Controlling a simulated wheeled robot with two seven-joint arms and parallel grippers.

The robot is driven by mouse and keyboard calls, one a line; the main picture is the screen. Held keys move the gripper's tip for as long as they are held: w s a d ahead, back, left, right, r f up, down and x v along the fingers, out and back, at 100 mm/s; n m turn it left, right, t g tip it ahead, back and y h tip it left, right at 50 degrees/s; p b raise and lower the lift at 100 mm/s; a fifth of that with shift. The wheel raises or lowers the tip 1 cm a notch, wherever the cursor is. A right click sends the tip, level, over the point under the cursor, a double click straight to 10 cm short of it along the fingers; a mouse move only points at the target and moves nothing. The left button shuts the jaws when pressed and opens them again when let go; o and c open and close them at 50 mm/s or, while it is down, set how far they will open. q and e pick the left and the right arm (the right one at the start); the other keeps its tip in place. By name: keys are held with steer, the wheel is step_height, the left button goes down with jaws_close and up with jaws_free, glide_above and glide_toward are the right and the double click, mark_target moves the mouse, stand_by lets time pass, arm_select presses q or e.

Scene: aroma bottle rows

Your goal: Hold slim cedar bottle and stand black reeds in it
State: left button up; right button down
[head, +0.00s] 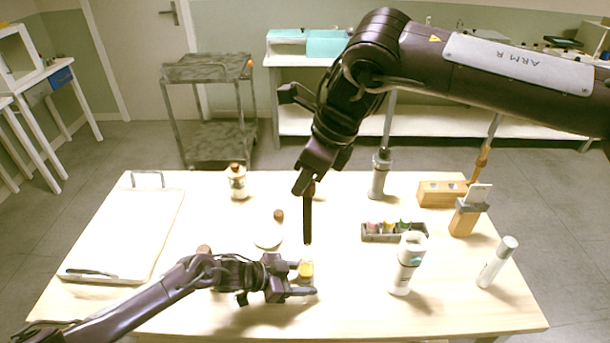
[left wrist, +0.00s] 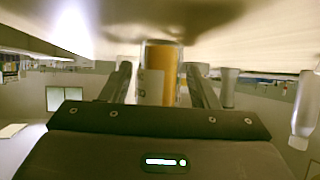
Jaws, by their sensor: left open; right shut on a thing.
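The slim bottle (head: 306,269), with amber liquid low in it, stands on the table near its front middle. In the left wrist view the amber bottle (left wrist: 160,72) shows between my left fingers, with gaps at both sides. My left gripper (head: 302,288) is open, low over the table, with its fingers beside the bottle. My right gripper (head: 307,187) is shut on the black reeds (head: 308,218), a dark bundle hanging nearly upright above the bottle. Their lower end is close to the bottle's mouth; I cannot tell whether it touches.
A white flask-like bottle (head: 269,235) stands behind my left gripper. A grey tray of small coloured bottles (head: 379,238) and a white bottle (head: 405,264) stand to the right. A white board (head: 130,225) lies at the left. The front right of the table is mostly clear.

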mark_target(304, 205)
arm_select(q)
steer(key=shift+c, duration=0.2)
steer(key=c, duration=0.6)
steer(key=shift+o, duration=0.2)
arm_select(e)
steer(key=shift+f, duration=0.1)
steer(key=shift+w+f+m+t, duration=0.15)
steer(key=shift+f+m, duration=0.35)
steer(key=shift+f, duration=1.25)
steer(key=shift+s+f+m+t, duration=0.1)
steer(key=shift+f+m+t, duration=0.3)
steer(key=shift+f, duration=1.3)
